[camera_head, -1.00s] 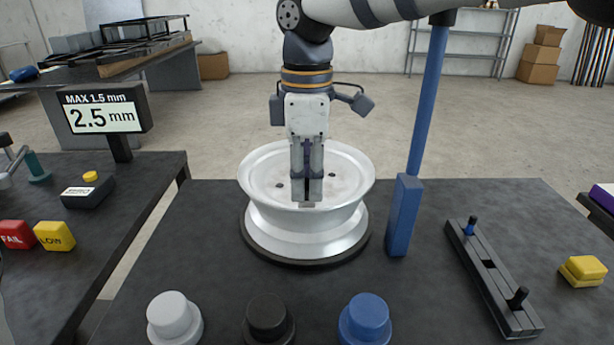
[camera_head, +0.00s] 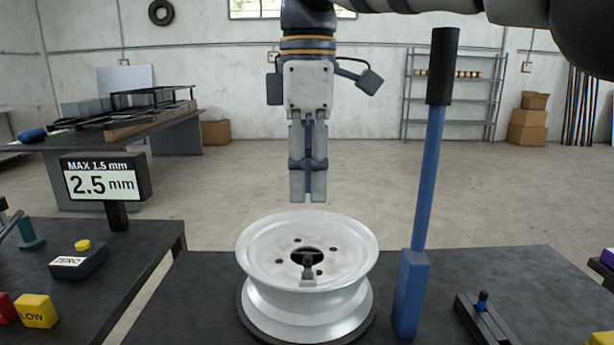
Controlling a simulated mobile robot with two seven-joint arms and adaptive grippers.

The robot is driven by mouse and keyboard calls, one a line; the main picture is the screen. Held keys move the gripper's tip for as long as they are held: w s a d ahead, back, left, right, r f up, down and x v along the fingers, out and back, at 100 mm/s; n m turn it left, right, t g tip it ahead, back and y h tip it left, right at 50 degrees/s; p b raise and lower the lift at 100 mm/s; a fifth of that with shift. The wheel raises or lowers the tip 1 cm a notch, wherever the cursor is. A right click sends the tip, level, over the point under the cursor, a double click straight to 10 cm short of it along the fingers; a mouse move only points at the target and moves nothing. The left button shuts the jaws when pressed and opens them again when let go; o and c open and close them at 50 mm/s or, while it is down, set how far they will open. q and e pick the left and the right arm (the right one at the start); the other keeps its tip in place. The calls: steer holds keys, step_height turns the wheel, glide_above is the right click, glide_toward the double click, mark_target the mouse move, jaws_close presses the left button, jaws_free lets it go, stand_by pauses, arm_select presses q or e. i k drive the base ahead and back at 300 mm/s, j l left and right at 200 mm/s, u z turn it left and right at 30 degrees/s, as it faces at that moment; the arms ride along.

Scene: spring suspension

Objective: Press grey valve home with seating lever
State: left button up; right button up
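The silver wheel rim (camera_head: 262,268) lies flat on a dark round base on the bench. A small dark grey piece (camera_head: 308,262), apparently the grey valve, stands upright at the front inside of the rim, with a light block at its foot; how deep it sits cannot be told. The seating lever (camera_head: 428,180), a blue bar with a black grip, rises upright from a blue post (camera_head: 410,292) right of the rim. My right gripper (camera_head: 308,198) hangs pointing down above the rim, apart from it, empty, its fingers a narrow gap apart. My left gripper is not visible.
A dark bench (camera_head: 480,262) carries the rim. The left table holds a 2.5 mm display (camera_head: 104,180), a ZERO button box (camera_head: 78,262) and a yellow LOW block (camera_head: 37,310). Space between gripper and lever is clear.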

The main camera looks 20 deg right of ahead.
mark_target(444, 41)
steer(key=k, duration=1)
